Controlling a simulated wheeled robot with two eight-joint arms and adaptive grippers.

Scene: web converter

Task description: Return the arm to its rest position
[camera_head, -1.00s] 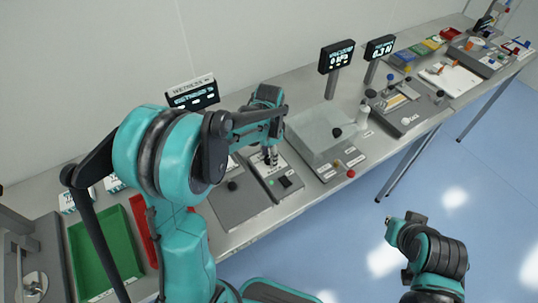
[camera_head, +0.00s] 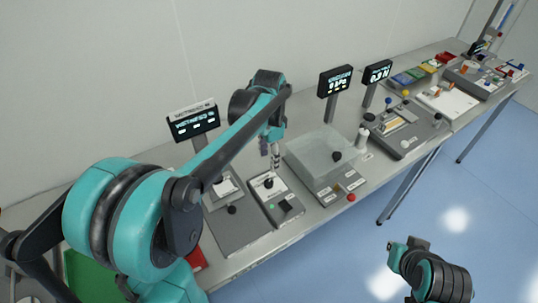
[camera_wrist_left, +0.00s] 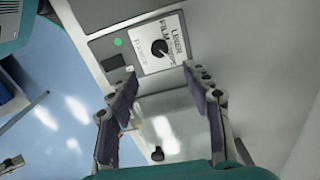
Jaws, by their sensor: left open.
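My left gripper (camera_head: 270,155) hangs above the grey device with a black knob (camera_head: 268,183) on the bench, apart from it. In the left wrist view my left gripper (camera_wrist_left: 165,110) has its two fingers spread wide with nothing between them. That view also shows the knob (camera_wrist_left: 159,47) on a white label plate, beyond the fingertips. My left arm (camera_head: 140,215) reaches in from the lower left. My right arm (camera_head: 430,272) shows at the lower right over the floor; its fingertips cannot be made out.
A clear-covered box (camera_head: 320,150) stands right of the knob device. Display screens on posts (camera_head: 335,82) rise behind, one (camera_head: 193,121) close to my left arm. A green tray (camera_head: 88,278) is partly hidden at the lower left. Blue floor (camera_head: 340,255) lies open in front.

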